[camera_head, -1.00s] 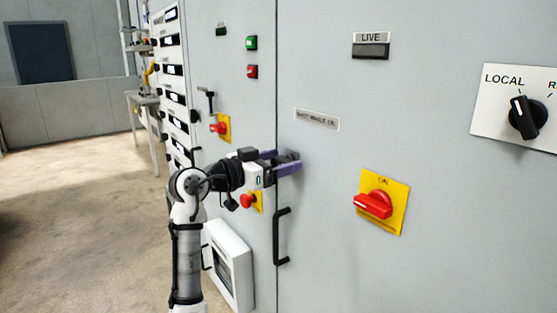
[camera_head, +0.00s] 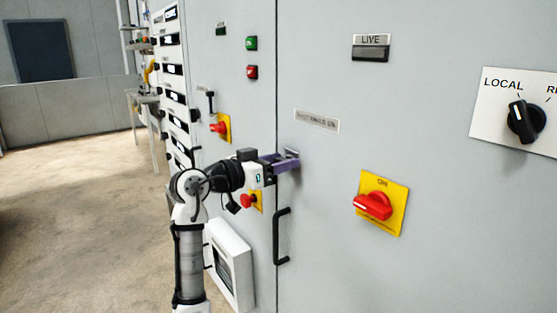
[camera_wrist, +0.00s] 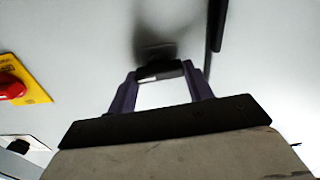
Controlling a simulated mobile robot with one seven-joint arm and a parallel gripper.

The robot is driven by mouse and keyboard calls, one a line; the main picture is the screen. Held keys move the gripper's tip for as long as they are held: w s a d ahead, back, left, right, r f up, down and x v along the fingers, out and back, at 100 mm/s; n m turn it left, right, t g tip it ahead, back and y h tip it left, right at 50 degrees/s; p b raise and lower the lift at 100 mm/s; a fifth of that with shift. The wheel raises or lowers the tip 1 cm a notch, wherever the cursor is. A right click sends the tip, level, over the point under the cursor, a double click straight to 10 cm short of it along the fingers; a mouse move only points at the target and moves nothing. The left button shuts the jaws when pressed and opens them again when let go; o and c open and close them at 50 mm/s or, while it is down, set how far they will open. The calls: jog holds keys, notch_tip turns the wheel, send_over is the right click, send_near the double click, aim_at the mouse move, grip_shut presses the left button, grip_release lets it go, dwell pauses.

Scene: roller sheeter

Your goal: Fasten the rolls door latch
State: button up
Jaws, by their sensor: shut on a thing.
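The door latch is a small dark piece (camera_wrist: 160,70) on the grey cabinet door (camera_head: 420,270), beside the door seam. In the wrist view it sits between my two purple fingertips, which touch it from both sides. In the head view my gripper (camera_head: 287,161) reaches from the left across the seam, and its fingers hide most of the latch. My gripper (camera_wrist: 161,74) is shut on the latch. The latch's exact angle cannot be told.
A black door handle (camera_head: 281,237) stands out below my gripper. A red rotary switch on a yellow plate (camera_head: 382,203) and a LOCAL selector knob (camera_head: 525,121) lie to the right. A white box (camera_head: 229,264) projects at lower left.

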jog(key=n+p, duration=0.4)
jog(key=n, duration=0.1)
jog(key=shift+w+r, duration=0.1)
jog(key=shift+r, duration=0.05)
jog(key=n+p, duration=0.4)
jog(key=shift+n, duration=0.3)
jog(key=n+p, duration=0.4)
jog(key=shift+w+a, duration=0.1)
jog(key=shift+f+n+p, duration=0.15)
jog(key=shift+n+p, duration=0.65)
jog(key=shift+f+n+p, duration=0.15)
jog(key=shift+n+p, duration=0.65)
jog(key=shift+f, duration=0.1)
jog(key=o, duration=1)
